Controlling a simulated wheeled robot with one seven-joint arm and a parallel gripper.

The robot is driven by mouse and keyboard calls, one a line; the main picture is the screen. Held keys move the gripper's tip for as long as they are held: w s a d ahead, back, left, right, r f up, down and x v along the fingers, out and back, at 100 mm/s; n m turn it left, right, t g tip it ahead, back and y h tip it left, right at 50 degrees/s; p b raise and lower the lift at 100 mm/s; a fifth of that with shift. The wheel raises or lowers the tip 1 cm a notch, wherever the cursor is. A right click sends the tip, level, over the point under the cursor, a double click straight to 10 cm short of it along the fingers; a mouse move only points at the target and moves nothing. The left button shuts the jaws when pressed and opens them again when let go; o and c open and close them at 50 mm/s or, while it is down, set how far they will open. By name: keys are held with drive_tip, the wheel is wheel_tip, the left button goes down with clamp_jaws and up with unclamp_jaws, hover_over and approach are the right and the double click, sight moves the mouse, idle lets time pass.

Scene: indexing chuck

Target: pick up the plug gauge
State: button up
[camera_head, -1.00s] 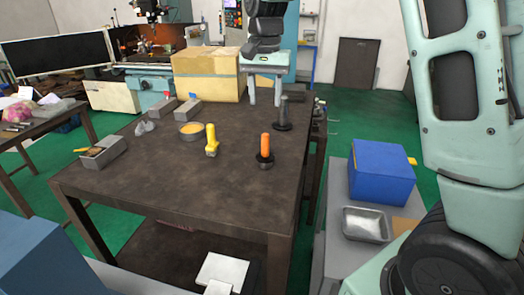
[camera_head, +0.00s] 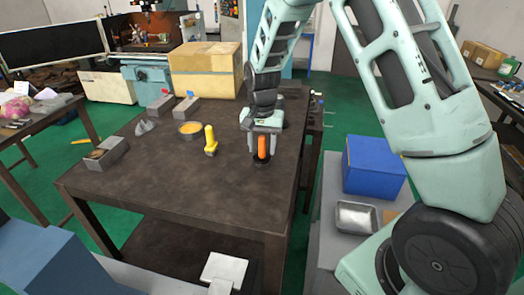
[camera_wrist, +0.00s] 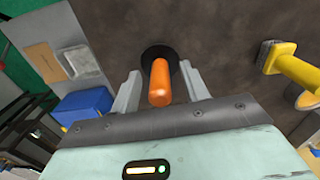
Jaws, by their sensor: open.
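The plug gauge, as I take it, has an orange handle (camera_head: 263,147) and stands upright in a dark round base on the brown table, near its right edge. In the wrist view, its orange handle (camera_wrist: 160,84) points up toward the camera, between my two fingers. My gripper (camera_head: 262,142) is open, with one finger on each side of the handle. In the wrist view the gripper (camera_wrist: 160,88) shows gaps on both sides of the handle, and I see no contact. The dark base is partly hidden behind the handle.
A yellow-handled tool (camera_head: 210,140) stands just left of the gripper. A cardboard box (camera_head: 205,72) stands at the back. The table front is clear.

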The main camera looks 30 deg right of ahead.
drive_tip(key=shift+f, duration=0.35)
clamp_jaws()
drive_tip(key=shift+r, duration=0.1)
